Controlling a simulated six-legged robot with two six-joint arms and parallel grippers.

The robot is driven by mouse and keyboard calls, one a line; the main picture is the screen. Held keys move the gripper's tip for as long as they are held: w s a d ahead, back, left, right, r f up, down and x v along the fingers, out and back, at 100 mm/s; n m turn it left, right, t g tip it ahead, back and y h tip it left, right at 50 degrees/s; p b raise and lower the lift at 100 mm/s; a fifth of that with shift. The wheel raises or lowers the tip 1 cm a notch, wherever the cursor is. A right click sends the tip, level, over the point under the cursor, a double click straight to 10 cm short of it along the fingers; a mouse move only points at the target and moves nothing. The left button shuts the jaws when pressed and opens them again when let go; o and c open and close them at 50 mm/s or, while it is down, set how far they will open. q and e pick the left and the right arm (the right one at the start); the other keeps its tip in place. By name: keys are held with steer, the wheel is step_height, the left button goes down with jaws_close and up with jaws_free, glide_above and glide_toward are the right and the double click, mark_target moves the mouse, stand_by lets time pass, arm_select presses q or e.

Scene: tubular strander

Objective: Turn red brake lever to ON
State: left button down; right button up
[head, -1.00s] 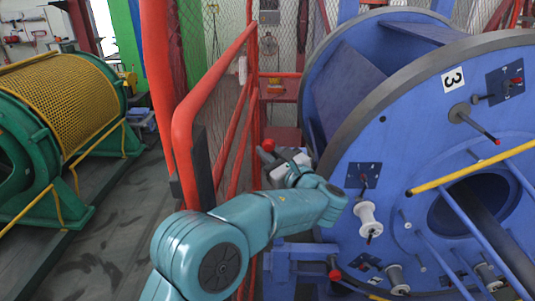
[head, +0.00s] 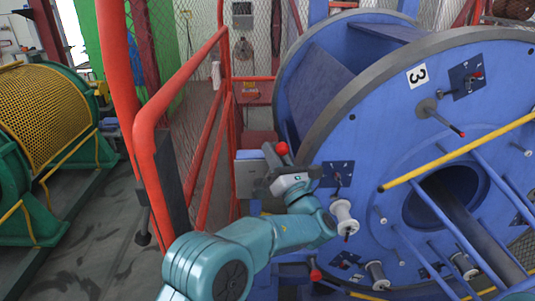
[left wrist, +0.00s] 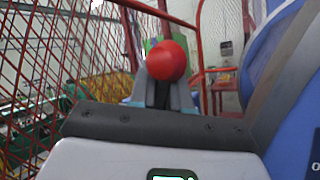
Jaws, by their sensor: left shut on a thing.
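The red ball knob of the brake lever (head: 281,148) stands just left of the blue drum, above my left gripper (head: 275,158). In the left wrist view the red knob (left wrist: 166,61) sits at the tips of the two grey fingers (left wrist: 160,92), one on each side of it. My left gripper is shut on the lever. The lever's shaft is mostly hidden behind the fingers. I cannot read any ON mark near it. My right gripper is not in view.
A large blue drum (head: 390,130) marked 3 fills the right side, with a yellow bar (head: 460,150) and white spools (head: 343,213) on it. A red railing (head: 180,90) runs close left of my arm. A green machine (head: 75,150) stands beyond; the floor between is clear.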

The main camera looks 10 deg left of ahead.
arm_select(q)
steer(key=shift+d+m+t, duration=0.2)
steer(key=shift+m+t, duration=0.1)
steer(key=shift+m, duration=0.1)
steer(key=c, duration=1.2)
jaws_free()
steer(key=shift+w+f, duration=0.1)
steer(key=shift+w, duration=0.05)
steer(key=shift+o, duration=0.2)
steer(key=shift+d, duration=0.1)
steer(key=b+v, duration=0.5)
steer(key=v, duration=1.1)
steer(key=shift+s, duration=0.2)
steer(key=shift+s, duration=0.1)
